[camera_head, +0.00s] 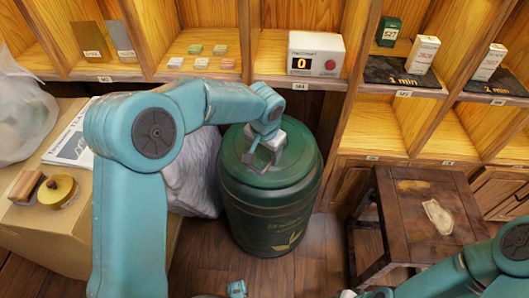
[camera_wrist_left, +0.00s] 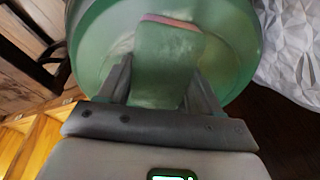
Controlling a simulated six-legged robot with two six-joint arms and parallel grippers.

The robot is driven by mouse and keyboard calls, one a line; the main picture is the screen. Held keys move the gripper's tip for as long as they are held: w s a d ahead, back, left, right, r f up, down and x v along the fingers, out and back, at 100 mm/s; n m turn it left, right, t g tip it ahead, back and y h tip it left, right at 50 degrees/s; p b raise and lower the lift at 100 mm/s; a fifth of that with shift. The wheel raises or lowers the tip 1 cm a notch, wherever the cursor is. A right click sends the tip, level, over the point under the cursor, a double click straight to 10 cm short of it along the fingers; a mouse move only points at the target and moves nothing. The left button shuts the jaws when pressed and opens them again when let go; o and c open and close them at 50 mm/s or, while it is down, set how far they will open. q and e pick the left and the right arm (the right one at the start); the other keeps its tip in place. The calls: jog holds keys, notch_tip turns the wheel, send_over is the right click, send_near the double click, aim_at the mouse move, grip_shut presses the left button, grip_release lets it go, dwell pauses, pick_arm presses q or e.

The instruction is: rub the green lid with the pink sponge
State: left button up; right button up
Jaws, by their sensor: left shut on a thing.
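The green lid (camera_head: 300,158) is the round top of a big dark green canister (camera_head: 268,222) on the floor. My left gripper (camera_head: 264,157) is over the lid, left of its middle, fingers pointing down. In the left wrist view its fingers are shut on the sponge (camera_wrist_left: 168,52), which shows a pale green face and a thin pink edge. The lid (camera_wrist_left: 92,40) fills the view behind the sponge. The sponge is at or just above the lid; I cannot tell whether they touch. My right arm is at the lower right; its gripper is not clearly seen.
A wooden shelf with small boxes and a counter device (camera_head: 316,54) stands behind the canister. A dark wooden stool (camera_head: 398,228) is at right. A white crumpled sack (camera_head: 196,178) is close to the canister's left, and a cardboard box (camera_head: 52,238) is farther left.

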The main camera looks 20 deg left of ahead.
pick_arm(q)
jog(key=shift+w+r, duration=0.15)
jog(key=shift+r, duration=0.05)
jog(key=shift+r, duration=0.25)
jog(key=shift+s+d+r+p, duration=0.1)
jog(key=shift+s+r+p, duration=0.1)
jog(key=shift+r+p, duration=0.55)
jog(key=shift+s+r+p, duration=0.25)
jog(key=shift+r+p, duration=0.25)
jog(key=shift+r, duration=0.5)
jog(key=shift+s+d+r+p, duration=0.1)
jog(key=shift+s+r+p, duration=0.1)
jog(key=shift+r+p, duration=0.55)
jog(key=shift+s+r+p, duration=0.15)
jog(key=shift+r+p, duration=0.35)
jog(key=shift+r, duration=0.3)
jog(key=shift+s+r+p, duration=0.15)
jog(key=shift+r+p, duration=0.3)
jog(key=shift+r, duration=0.35)
jog(key=shift+f, duration=0.1)
